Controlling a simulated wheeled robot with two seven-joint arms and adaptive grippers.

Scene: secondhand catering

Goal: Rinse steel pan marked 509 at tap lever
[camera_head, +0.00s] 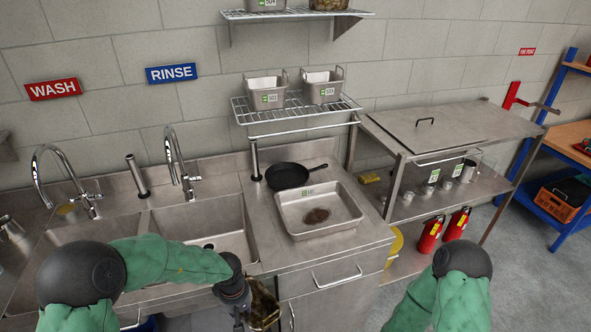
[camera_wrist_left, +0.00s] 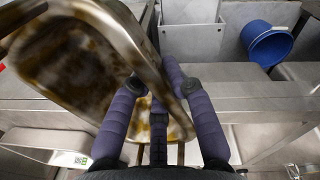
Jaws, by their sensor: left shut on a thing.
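My left gripper (camera_head: 240,302) is low in front of the counter, right of the sinks. It is shut on a steel pan (camera_head: 264,306) with brown stains, mostly hidden by the gripper and counter edge. In the left wrist view, the stained pan (camera_wrist_left: 75,65) hangs tilted at my left gripper (camera_wrist_left: 152,78); I cannot read a number on it. The tap with a lever (camera_head: 190,178) stands behind the right sink basin (camera_head: 215,215), under the RINSE sign (camera_head: 171,73). My right gripper is outside the head view; only its arm shows.
A shallow steel pan (camera_head: 347,221) with a brown patch and a black skillet (camera_head: 287,176) occupy the drainboard. A second tap (camera_head: 42,180) stands at the left basin. Marked pans stand on the wire shelf (camera_head: 333,109). A blue bucket (camera_wrist_left: 268,45) shows in the left wrist view.

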